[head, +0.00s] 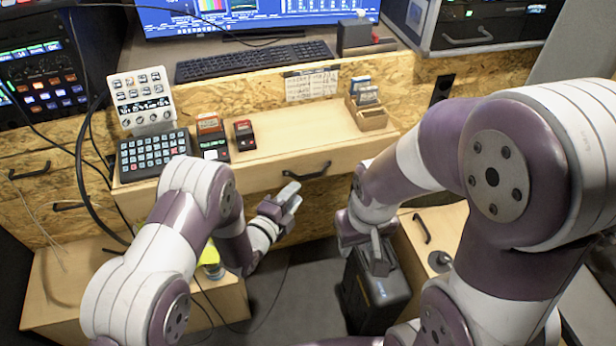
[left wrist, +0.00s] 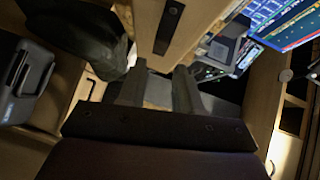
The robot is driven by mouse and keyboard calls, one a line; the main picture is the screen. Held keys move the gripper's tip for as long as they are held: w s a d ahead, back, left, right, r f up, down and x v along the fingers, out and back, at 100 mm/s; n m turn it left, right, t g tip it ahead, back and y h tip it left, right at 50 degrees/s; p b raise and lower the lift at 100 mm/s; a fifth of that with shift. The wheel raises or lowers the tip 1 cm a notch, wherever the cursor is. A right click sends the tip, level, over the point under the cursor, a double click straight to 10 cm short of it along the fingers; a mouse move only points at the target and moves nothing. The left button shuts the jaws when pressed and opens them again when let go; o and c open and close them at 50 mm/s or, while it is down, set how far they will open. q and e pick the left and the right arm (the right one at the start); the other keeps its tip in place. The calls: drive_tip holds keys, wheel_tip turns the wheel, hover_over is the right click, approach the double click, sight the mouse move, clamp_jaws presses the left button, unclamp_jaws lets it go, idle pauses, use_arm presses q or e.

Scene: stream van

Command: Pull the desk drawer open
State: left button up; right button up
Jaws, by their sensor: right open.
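The desk drawer (head: 250,176) has a pale wood front under the ledge of the desk, with a black bar handle (head: 306,171). I cannot see a gap that shows it pulled out. My left gripper (head: 284,199) is just below and in front of the handle, apart from it. In the left wrist view its two fingers (left wrist: 158,80) are spread with nothing between them. A dark handle (left wrist: 168,25) on pale wood shows beyond the fingertips there. My right gripper (head: 366,246) is open, low and to the right of the handle, above a black case.
The black case (head: 374,292) stands on the floor beside a wood cabinet (head: 440,240). A keypad (head: 153,153), small devices (head: 212,136) and a wooden card box (head: 368,112) stand on the ledge. Cables hang at the left. A low wood box (head: 75,285) is at lower left.

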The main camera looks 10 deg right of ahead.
use_arm(q)
drive_tip(key=x, duration=0.7)
drive_tip(key=shift+w+d, duration=0.25)
clamp_jaws()
drive_tip(key=shift+s, duration=0.1)
idle(0.9)
